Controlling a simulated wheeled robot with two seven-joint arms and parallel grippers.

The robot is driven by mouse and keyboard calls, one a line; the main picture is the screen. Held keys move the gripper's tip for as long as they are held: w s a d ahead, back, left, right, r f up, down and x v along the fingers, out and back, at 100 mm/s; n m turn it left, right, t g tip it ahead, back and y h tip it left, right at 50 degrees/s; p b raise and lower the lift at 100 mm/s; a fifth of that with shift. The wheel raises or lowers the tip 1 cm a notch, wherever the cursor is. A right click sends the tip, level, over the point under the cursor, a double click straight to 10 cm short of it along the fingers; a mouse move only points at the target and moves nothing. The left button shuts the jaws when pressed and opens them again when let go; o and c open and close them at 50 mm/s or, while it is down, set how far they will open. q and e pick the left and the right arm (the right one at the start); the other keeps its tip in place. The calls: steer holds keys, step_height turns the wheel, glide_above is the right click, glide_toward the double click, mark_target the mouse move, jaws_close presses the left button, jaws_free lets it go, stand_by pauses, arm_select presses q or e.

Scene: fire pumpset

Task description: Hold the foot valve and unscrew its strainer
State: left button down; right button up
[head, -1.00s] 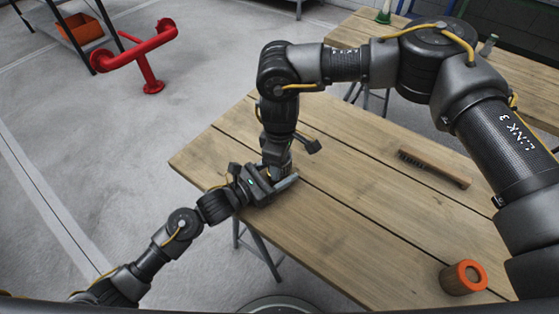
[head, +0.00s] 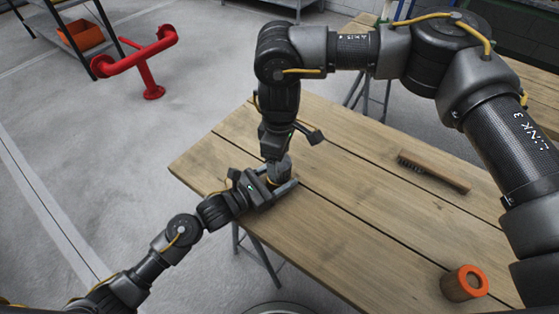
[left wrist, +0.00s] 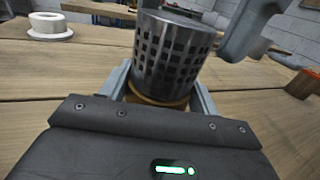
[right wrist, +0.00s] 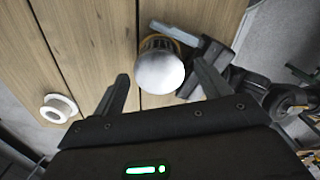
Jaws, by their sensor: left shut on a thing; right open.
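The foot valve stands upright, strainer end up, at the table's left edge. Its strainer (left wrist: 172,55) is a grey metal cylinder with square holes, seated on a brass body (left wrist: 158,99); in the right wrist view the strainer's round top (right wrist: 160,72) shows. My left gripper (head: 277,187) is shut around the brass body, its fingers on either side below the strainer. My right gripper (right wrist: 161,78) is open and points down above the strainer, its fingers apart and clear of it. In the head view the right gripper (head: 275,155) partly hides the valve.
A wooden brush (head: 433,171) and an orange-ended cylinder (head: 464,283) lie on the wooden table (head: 350,190). A white ring (right wrist: 58,108) also lies on the table. A red pipe stand (head: 148,70) is on the floor beyond. The table's middle is clear.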

mark_target(279, 179)
steer(key=shift+w+a+r+m, duration=0.1)
steer(key=shift+a+r+m, duration=0.05)
steer(key=shift+r+m, duration=1.55)
steer(key=shift+f, duration=4)
steer(key=c, duration=1)
steer(key=n, duration=0.3)
arm_select(q)
steer(key=shift+r, duration=0.1)
arm_select(e)
steer(key=shift+d, duration=0.2)
